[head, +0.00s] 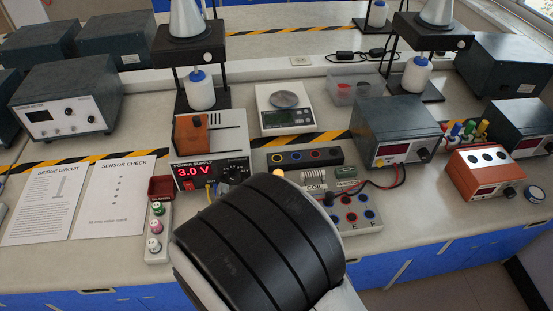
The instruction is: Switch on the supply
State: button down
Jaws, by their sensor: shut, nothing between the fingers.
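The power supply (212,160) is a pale box at the middle left of the bench with "POWER SUPPLY" on its front. Its red display (198,170) is lit and reads 3.0 V. A small red switch (188,185) sits below the display; its position is too small to tell. A dark knob (235,174) is at the right of the front panel, partly behind my arm. An orange block (191,134) rests on top of the supply. My arm's thick black link fills the lower middle and hides part of the bench. My gripper is not visible.
A circuit board (352,202) with a coil and coloured sockets lies right of my arm, with red and black leads to a grey meter (396,130). A glowing orange bulb (279,173) shows beside the link. Printed sheets (110,198) lie left. A scale (287,112) stands behind.

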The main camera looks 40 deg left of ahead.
jog(key=w+d+r+m+g+h, duration=0.1)
jog(key=w+d+r+m, duration=0.4)
jog(key=w+d+r, duration=0.3)
jog(key=shift+w+d+r, duration=0.3)
jog(key=shift+w+d, duration=0.15)
jog(key=shift+w, duration=0.65)
dwell(0.4)
